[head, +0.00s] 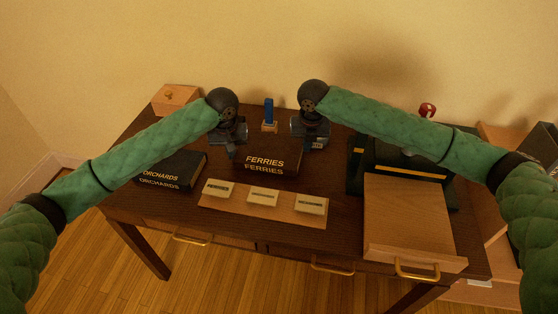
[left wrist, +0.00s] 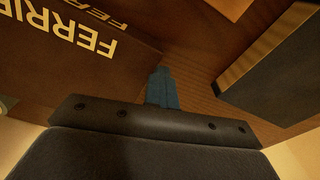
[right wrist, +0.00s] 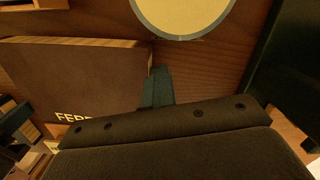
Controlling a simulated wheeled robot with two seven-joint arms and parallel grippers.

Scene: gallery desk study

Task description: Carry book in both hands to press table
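The dark brown FERRIES book (head: 267,160) lies at the middle of the desk, lettering toward me. It also shows in the left wrist view (left wrist: 95,50) and right wrist view (right wrist: 75,80). My left gripper (head: 233,137) is at its left end and my right gripper (head: 309,134) at its right end. In the wrist views, the left fingers (left wrist: 161,87) and right fingers (right wrist: 157,87) look closed together, beside the book's edges and not around it. Whether they touch it is unclear. I cannot tell which surface is the press table.
A black ORCHARDS book (head: 172,170) lies left. A wooden board with several pale labels (head: 263,197) is in front. A blue object (head: 268,112) on a small block stands behind. At right are a dark green structure (head: 355,165), a wooden panel (head: 410,215) and a red knob (head: 428,109).

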